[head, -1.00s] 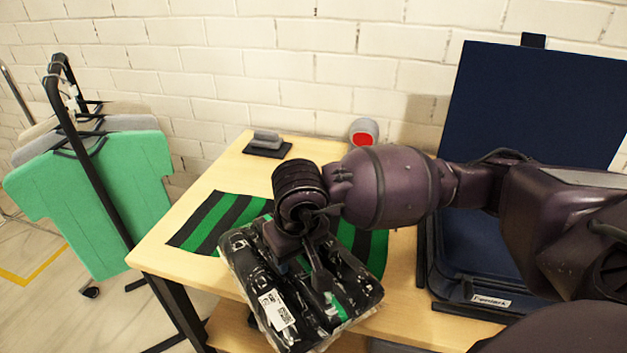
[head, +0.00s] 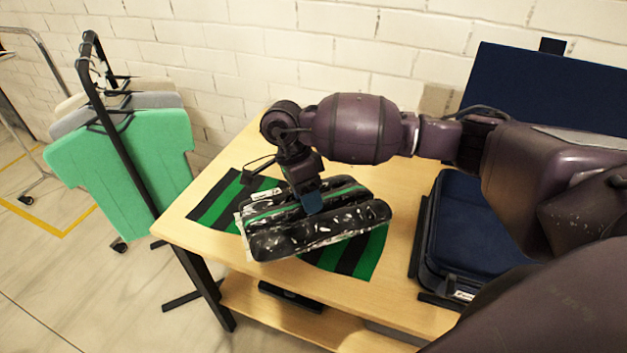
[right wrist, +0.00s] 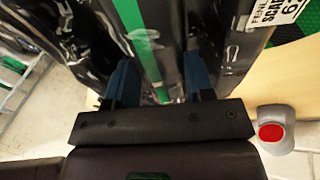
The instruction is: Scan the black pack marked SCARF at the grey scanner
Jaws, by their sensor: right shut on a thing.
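My right gripper (head: 311,199) is shut on the black pack (head: 290,239), a glossy wrapped bundle with a green stripe. The pack is tilted over the striped mat; I cannot tell how high. In the right wrist view the pack (right wrist: 75,42) sits between the blue fingers of the right gripper (right wrist: 160,82). Its white SCARF label (right wrist: 274,12) shows upside down at the top right there. The grey scanner (right wrist: 284,146) with a red face stands at the right of the wrist view, apart from the pack. In the head view the scanner does not show. My left gripper is not in view.
A green and black striped mat (head: 214,207) lies on the wooden table (head: 215,243). An open dark blue case (head: 470,231) stands at the right. A rack with a green garment (head: 130,165) stands left of the table. A dark flat thing (head: 291,296) lies on the lower shelf.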

